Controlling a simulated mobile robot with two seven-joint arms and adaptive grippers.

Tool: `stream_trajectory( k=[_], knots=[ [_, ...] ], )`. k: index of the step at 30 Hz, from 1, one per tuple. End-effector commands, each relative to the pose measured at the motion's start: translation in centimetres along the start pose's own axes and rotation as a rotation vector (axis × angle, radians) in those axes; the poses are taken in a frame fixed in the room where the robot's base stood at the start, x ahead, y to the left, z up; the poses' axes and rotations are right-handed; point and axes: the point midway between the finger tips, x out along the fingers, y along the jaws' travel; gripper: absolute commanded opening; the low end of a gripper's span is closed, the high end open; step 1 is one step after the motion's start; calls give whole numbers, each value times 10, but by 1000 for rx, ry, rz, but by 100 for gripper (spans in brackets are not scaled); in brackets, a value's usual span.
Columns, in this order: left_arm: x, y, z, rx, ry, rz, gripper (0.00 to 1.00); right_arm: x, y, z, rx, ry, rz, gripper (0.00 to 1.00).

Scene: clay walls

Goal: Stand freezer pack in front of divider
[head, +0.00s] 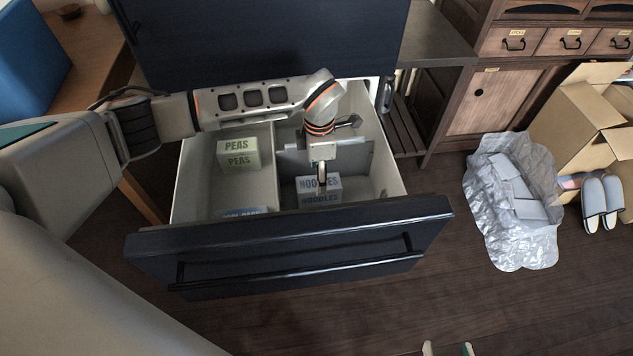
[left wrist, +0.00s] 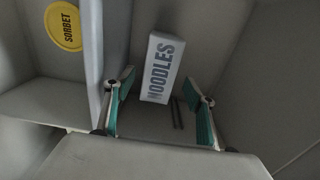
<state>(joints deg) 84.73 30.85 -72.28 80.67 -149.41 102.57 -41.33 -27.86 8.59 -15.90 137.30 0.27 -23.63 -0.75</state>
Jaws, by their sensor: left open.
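A white NOODLES pack (head: 334,185) lies in the right compartment of the pulled-out drawer, on the front side of a light grey divider (head: 357,158). I cannot tell whether it touches the divider. My left gripper (head: 322,178) reaches down over this pack from above. In the left wrist view, the open left gripper (left wrist: 159,80) has its teal-padded fingers on either side of the NOODLES pack (left wrist: 162,66), with gaps visible. The divider (left wrist: 92,55) stands to the left there. My right gripper (head: 447,349) shows only its separated fingertips at the bottom edge.
A PEAS pack (head: 239,154) and a partly hidden blue-lettered pack (head: 241,212) lie in the left compartment. A yellow SORBET label (left wrist: 64,26) shows beyond the divider. The dark drawer front (head: 300,240) rises before the packs. Silver foil (head: 505,240), slippers (head: 602,200) and a cardboard box (head: 565,120) are right.

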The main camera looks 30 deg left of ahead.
Motion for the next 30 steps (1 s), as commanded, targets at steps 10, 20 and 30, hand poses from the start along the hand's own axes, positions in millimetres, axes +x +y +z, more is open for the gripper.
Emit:
stream_trajectory(
  k=[10,20,30],
  knots=[
    [-69,2,1,0,-4,7,55,-9,15,29,-61,-76,20,40],
    [-76,0,0,0,1,-1,55,-10,19,41,-71,-103,27,40],
    [-76,0,0,0,1,0,55,-10,17,36,-68,-93,23,40]
  ],
)
